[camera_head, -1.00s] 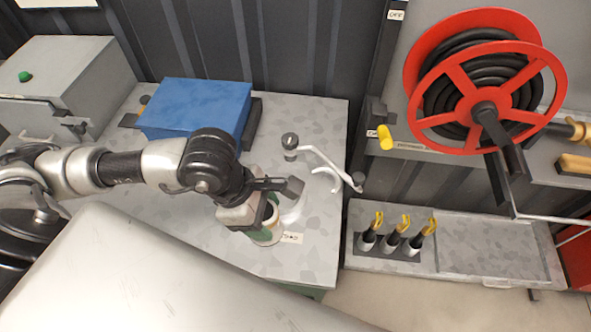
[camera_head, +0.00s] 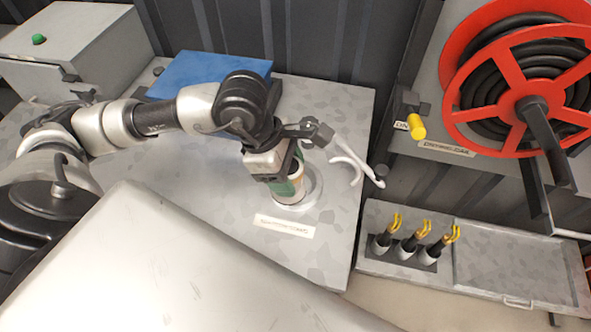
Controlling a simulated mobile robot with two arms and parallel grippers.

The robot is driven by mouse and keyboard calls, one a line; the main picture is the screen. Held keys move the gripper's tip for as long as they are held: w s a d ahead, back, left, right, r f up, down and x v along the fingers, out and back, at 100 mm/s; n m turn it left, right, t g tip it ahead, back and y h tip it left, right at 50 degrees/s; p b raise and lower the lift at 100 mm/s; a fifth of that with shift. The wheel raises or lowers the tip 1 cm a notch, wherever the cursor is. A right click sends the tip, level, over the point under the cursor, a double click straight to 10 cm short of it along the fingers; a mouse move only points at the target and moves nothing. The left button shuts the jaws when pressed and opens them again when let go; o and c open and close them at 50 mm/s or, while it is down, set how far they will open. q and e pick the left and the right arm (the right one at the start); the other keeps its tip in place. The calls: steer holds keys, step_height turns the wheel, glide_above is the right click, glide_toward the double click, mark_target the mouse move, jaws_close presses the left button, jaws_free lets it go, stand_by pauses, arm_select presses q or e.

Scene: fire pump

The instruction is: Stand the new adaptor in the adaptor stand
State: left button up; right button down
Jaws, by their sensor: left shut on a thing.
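The adaptor (camera_head: 291,188), green with a tan band, is upright in my left gripper (camera_head: 282,162). The gripper is shut on its upper part and hides much of it. A pale round ring (camera_head: 312,199), which looks like the adaptor stand, is on the grey speckled bench. The adaptor's lower end overlaps this ring in the picture. I cannot tell whether it rests inside or is just above it. My right gripper is not in view.
A white label (camera_head: 285,226) is in front of the ring. A pale curved hook-like fitting (camera_head: 348,157) is close to the gripper's right. A blue box (camera_head: 200,72) is behind my arm. A red hose reel (camera_head: 530,90) and several yellow-topped nozzles (camera_head: 408,240) are at right.

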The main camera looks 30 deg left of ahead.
arm_select(q)
steer(key=w+f+p, duration=0.1)
steer(key=w+f, duration=0.1)
steer(key=w+a+f+p, duration=0.1)
steer(key=w+f, duration=0.2)
steer(key=f, duration=0.1)
steer(key=shift+w+a+f+p, duration=0.35)
steer(key=shift+w+f+p, duration=0.05)
steer(key=shift+f, duration=0.45)
steer(key=shift+f, duration=0.15)
steer(key=o, duration=1.1)
